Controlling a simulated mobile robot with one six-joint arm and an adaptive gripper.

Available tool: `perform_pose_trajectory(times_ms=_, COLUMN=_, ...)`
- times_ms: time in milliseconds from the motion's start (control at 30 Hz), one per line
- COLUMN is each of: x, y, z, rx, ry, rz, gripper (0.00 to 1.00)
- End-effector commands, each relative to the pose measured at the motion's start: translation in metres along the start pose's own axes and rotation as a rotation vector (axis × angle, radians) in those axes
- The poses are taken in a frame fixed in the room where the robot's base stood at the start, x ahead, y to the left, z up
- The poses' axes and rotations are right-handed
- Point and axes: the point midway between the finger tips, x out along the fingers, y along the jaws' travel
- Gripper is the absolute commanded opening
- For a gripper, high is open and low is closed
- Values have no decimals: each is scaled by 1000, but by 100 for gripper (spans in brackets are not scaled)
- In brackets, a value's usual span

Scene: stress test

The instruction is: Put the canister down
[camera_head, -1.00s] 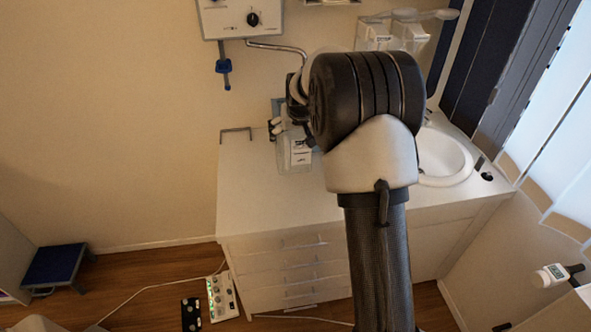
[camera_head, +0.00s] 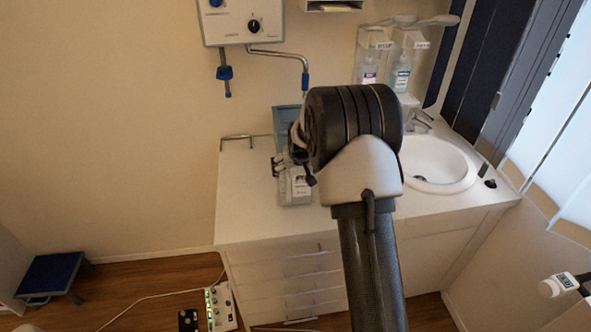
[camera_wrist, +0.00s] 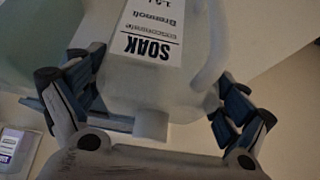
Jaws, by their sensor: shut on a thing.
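The canister (camera_head: 296,190) is a pale, translucent container with a white label, seen over the left part of the white counter (camera_head: 250,215). In the wrist view the canister (camera_wrist: 200,72) fills the upper middle, with its label reading SOAK upside down and its cap toward my gripper. My gripper (camera_wrist: 155,100) is shut on the canister, with blue-grey fingers on both sides of it. In the head view my arm hides most of the gripper. I cannot tell whether the canister's base touches the counter.
A sink (camera_head: 438,165) lies right of my arm. A blue box (camera_head: 286,118) and a metal rail (camera_head: 238,138) are at the counter's back. Soap dispensers (camera_head: 385,65) hang on the wall. The counter's front left is clear.

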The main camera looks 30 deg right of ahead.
Motion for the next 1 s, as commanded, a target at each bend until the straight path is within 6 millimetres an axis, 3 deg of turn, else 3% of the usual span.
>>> perform_pose_trajectory(times_ms=167, x=4, y=0, z=2, rx=0, ry=0, rz=0, gripper=54)
perform_pose_trajectory(times_ms=200, x=3, y=0, z=2, rx=0, ry=-1, rz=0, gripper=95)
perform_pose_trajectory(times_ms=267, x=3, y=0, z=2, rx=0, ry=-1, rz=0, gripper=99)
perform_pose_trajectory(times_ms=733, x=-1, y=0, z=-1, rx=0, ry=0, rz=0, gripper=100)
perform_pose_trajectory(times_ms=867, x=-19, y=0, z=-2, rx=0, ry=2, rz=0, gripper=100)
perform_pose_trajectory(times_ms=1000, x=-50, y=0, z=-3, rx=0, ry=3, rz=0, gripper=100)
